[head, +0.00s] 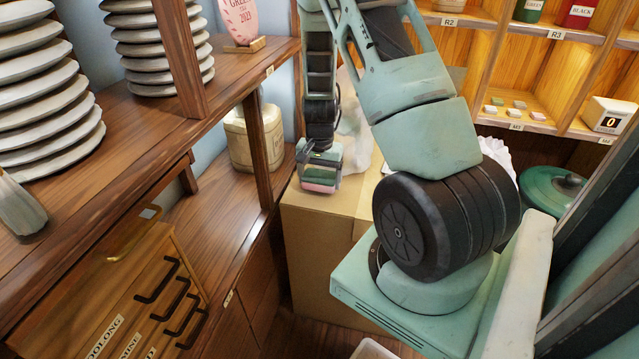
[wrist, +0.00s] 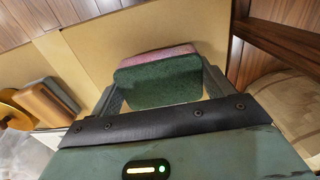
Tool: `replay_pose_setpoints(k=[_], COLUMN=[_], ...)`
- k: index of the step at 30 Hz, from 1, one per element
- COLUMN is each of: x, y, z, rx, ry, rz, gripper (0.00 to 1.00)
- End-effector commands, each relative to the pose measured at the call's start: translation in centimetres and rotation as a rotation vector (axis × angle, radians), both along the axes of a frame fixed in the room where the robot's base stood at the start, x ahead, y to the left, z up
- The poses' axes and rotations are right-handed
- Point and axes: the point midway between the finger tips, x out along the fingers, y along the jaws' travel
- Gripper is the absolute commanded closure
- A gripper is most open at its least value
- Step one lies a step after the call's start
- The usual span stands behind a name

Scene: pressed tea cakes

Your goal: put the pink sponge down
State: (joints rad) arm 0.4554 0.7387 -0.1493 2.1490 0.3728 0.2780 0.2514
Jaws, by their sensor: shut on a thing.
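The pink sponge (head: 319,186) shows as a pink layer with a dark green face at the end of my arm in the head view. In the wrist view the sponge (wrist: 160,82) sits between my gripper's two fingers, green side toward the camera and pink edge at the far side. My gripper (head: 320,172) is shut on it, over the top of a cardboard box (head: 325,245). The box top (wrist: 215,30) also fills the wrist view behind the sponge. I cannot tell whether the sponge touches the box.
A wooden shelf with stacked plates (head: 45,110) stands at the left. A cream canister (head: 254,138) is on the lower shelf beside the box. In the wrist view, a brown-and-grey block (wrist: 48,100) lies at the left. A green lidded pot (head: 553,190) is at the right.

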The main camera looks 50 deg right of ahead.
Motion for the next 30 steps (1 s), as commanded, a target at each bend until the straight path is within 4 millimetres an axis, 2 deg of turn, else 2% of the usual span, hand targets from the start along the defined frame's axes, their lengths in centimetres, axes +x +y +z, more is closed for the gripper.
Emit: replay_pose_setpoints(k=[1, 3, 14, 15, 17, 25, 30], x=[-0.1, 0.0, 0.0, 0.0, 0.0, 0.0, 0.1], y=[0.0, 0.0, 0.0, 0.0, 0.0, 0.0, 0.0], z=[-1.0, -1.6, -2.0, -2.0, -1.9, -1.6, 0.4], rx=[0.002, 0.002, 0.000, 0.000, 0.000, 0.000, -0.002], ry=[0.003, 0.001, 0.000, 0.000, 0.000, 0.000, -0.003], rz=[0.000, 0.000, 0.000, 0.000, 0.000, 0.000, 0.001], gripper=[0.41, 0.41, 0.41, 0.14, 0.00, 0.00, 0.00])
